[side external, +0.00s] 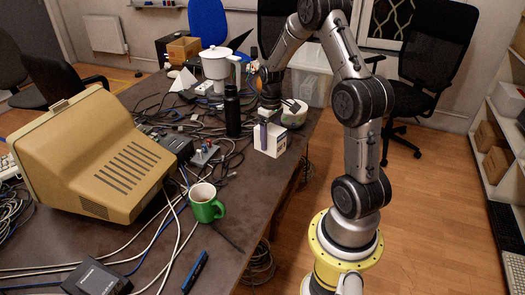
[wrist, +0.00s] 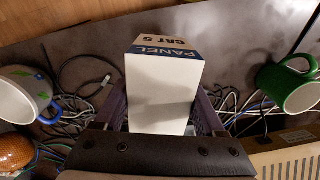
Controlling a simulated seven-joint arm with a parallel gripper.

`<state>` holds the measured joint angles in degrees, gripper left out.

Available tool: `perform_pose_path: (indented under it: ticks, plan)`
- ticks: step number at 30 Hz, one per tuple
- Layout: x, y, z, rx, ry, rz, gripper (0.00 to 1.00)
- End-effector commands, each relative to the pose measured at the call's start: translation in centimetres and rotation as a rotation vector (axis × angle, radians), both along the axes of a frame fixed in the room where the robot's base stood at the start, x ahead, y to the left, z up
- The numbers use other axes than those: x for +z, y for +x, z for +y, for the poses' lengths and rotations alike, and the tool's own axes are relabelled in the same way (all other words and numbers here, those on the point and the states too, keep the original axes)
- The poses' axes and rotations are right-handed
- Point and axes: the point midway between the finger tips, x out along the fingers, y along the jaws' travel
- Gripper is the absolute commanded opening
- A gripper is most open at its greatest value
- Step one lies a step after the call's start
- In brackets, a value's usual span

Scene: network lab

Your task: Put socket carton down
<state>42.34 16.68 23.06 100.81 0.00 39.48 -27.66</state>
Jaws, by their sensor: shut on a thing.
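The socket carton is a white box (side external: 270,138) near the right edge of the table in the side external view. In the wrist view the carton (wrist: 165,85) fills the middle, with "PANEL" and "CAT 5" lettering on a blue band and a brown face. My gripper (side external: 268,116) is above it, and its two dark fingers (wrist: 163,115) flank the carton in the wrist view, shut on it. The carton's underside is hidden, so I cannot tell whether it touches the table.
A green mug (side external: 206,203) stands nearer on the table. Cables and a beige monitor (side external: 95,155) cover the left. Bare tabletop (side external: 255,180) lies in front of the carton.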

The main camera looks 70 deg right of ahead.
Motion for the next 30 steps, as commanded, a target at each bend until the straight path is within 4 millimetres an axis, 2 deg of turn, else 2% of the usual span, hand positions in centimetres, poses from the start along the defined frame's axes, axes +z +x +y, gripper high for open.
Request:
perform_pose_path:
  ticks: [3,9,17,25,30]
  plan:
    - [-1.8,1.6,-1.5,0.000,0.001,0.002,0.02]
    - [-4.4,3.3,-3.0,0.000,0.000,0.000,0.02]
    - [-5.6,4.0,-3.6,0.000,-0.001,-0.001,0.02]
    - [-8.9,4.5,-4.1,0.000,0.000,0.000,0.02]
    - [-9.0,4.5,-4.1,0.000,-0.001,-0.002,0.02]
